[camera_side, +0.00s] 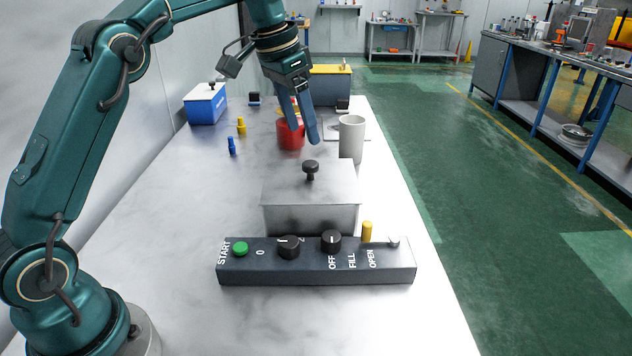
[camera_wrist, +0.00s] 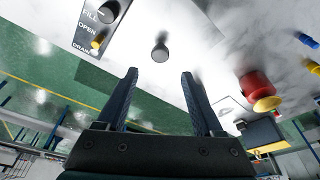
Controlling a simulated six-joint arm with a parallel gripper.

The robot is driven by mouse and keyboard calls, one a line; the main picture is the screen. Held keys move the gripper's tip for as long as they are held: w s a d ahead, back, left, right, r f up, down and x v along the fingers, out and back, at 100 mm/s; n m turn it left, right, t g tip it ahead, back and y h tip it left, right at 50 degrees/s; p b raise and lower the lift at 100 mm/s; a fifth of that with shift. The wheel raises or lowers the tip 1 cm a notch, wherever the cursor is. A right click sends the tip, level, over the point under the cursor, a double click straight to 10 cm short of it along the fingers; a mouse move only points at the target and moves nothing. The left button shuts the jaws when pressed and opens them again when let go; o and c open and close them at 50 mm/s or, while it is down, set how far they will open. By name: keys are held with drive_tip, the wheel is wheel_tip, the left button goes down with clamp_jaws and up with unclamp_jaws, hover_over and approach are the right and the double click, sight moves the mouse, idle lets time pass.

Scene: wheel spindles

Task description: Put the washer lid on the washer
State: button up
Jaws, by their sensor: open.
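The washer (camera_side: 312,220) is a grey metal box in the middle of the table, behind the control panel. The washer lid (camera_side: 283,184) lies flat on top of it, with a black knob (camera_side: 310,168) standing upright in its middle. In the wrist view the lid's knob (camera_wrist: 160,52) shows just beyond and between my fingertips. My gripper (camera_side: 300,138) is open and empty, pointing down above and slightly behind the knob, apart from it. It also shows in the wrist view (camera_wrist: 158,74). Whether the lid is fully seated cannot be told.
A dark control panel (camera_side: 318,272) with knobs and a green button stands in front. Behind the washer are a red pot (camera_side: 289,138), a grey cylinder (camera_side: 351,138), and blue (camera_side: 232,146) and yellow (camera_side: 241,127) spindles. A blue box (camera_side: 206,108) stands back left.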

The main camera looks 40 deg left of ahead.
drive_tip(key=s+d+r+n+t, duration=0.1)
drive_tip(key=s+d+r, duration=0.25)
drive_tip(key=s, duration=0.75)
drive_tip(key=s+d+f, duration=0.1)
drive_tip(key=s+f, duration=0.3)
drive_tip(key=s, duration=0.2)
drive_tip(key=s+d+f+n+t, duration=0.1)
drive_tip(key=s+f, duration=0.2)
drive_tip(key=s, duration=0.3)
drive_tip(key=shift+s+d+f+y, duration=0.25)
drive_tip(key=shift+d+f+y, duration=0.05)
drive_tip(key=shift+f, duration=0.05)
